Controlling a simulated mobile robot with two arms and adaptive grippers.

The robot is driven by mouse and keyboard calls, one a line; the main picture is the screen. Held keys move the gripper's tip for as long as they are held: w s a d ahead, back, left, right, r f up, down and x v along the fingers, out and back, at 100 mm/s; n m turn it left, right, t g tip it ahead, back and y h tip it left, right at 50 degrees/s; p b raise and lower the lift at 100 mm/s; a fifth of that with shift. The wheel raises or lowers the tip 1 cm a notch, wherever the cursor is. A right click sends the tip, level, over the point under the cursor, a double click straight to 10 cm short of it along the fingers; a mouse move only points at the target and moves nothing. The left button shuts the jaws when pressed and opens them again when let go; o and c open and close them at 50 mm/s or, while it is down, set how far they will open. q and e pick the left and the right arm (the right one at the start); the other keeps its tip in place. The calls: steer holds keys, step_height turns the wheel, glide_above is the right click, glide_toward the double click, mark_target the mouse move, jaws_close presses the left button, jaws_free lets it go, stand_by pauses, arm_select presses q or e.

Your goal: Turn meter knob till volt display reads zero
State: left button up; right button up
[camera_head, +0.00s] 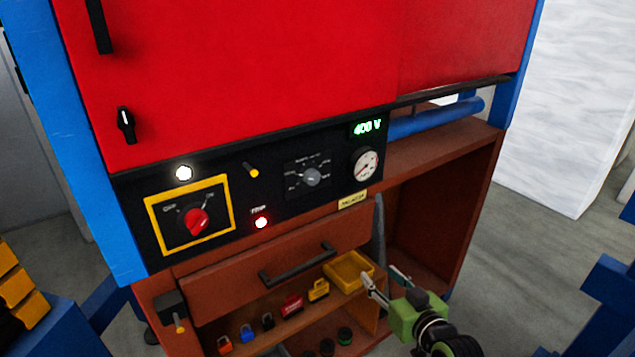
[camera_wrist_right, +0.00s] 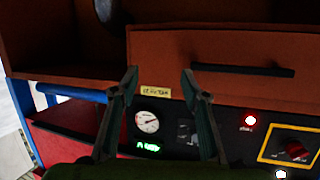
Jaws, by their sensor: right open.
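The meter knob (camera_head: 312,176) is a grey round selector on a dark dial plate in the black panel. The volt display (camera_head: 367,128) shows "400 V" in green. My right gripper (camera_head: 384,279) is open and empty, below and right of the knob, in front of the lower cabinet. In the right wrist view, which is upside down, its two fingers (camera_wrist_right: 159,74) stand apart, with the display (camera_wrist_right: 148,147) between them. The knob's dial (camera_wrist_right: 187,130) is partly hidden by one finger there. My left gripper is not in view.
A round gauge (camera_head: 365,165) is under the display. A red rotary switch (camera_head: 197,221) sits in a yellow frame, near a lit red trip lamp (camera_head: 261,222). Below are a drawer handle (camera_head: 297,265), a yellow tray (camera_head: 349,271) and several small padlocks. The shelf bay at right looks empty.

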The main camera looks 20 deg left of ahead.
steer(key=s+a+r+n+y, duration=0.2)
steer(key=a+r, duration=0.1)
steer(key=r, duration=0.7)
steer(key=s+a+r+n+y, duration=0.2)
steer(key=s+a+r+y, duration=0.15)
steer(key=r, duration=0.65)
steer(key=p, duration=0.3)
glide_toward(314, 180)
steer(key=shift+h, duration=0.35)
steer(key=x, duration=0.7)
steer(key=shift+s+r, duration=0.15)
steer(key=shift+r, duration=0.15)
steer(key=shift+x, duration=0.85)
steer(key=shift+f, duration=0.1)
steer(key=c, duration=1.1)
